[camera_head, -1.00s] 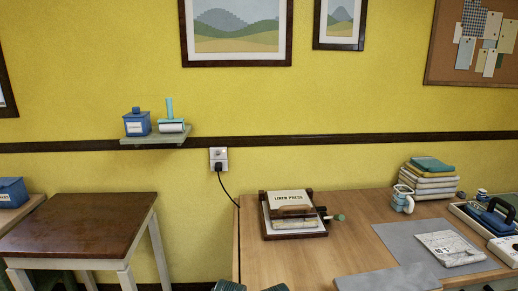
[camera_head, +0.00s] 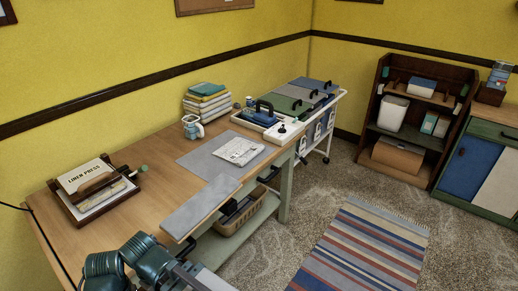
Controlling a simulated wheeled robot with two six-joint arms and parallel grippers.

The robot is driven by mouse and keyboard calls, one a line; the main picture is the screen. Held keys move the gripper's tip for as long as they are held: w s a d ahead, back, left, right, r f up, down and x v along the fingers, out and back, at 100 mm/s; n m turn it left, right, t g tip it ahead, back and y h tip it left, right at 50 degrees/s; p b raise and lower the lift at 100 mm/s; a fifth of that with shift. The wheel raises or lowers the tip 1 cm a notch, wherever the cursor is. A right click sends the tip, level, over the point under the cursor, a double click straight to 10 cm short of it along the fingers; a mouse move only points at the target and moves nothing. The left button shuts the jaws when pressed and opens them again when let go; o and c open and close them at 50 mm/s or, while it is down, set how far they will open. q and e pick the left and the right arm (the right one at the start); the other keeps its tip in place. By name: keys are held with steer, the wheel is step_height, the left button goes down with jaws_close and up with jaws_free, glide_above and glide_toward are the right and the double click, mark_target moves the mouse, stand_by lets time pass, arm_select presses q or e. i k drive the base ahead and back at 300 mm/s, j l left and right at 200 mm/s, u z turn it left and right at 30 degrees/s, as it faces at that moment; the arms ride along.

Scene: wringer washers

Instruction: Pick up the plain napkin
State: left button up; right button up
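I cannot single out a plain napkin for certain. A stack of folded cloths (camera_head: 206,104), teal on top and pale below, stands at the back of the wooden table (camera_head: 150,210). A pale cloth or sheet with printed marks (camera_head: 239,151) lies on a grey mat (camera_head: 205,160). The linen press (camera_head: 92,188) on the left holds pale layers under a wooden handle. Teal and grey parts of my own arms show at the bottom left. I make out no gripper fingertips, and nothing held is visible.
A pale jug (camera_head: 193,127) stands by the stack. A blue iron-like tool (camera_head: 264,113) rests on a white tray. Beyond the table are a cart (camera_head: 328,128), a dark shelf unit (camera_head: 382,85) and a blue-doored cabinet (camera_head: 472,170). A striped rug (camera_head: 365,245) lies on open floor.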

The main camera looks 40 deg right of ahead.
mark_target(238, 151)
steer(key=z, duration=1.1)
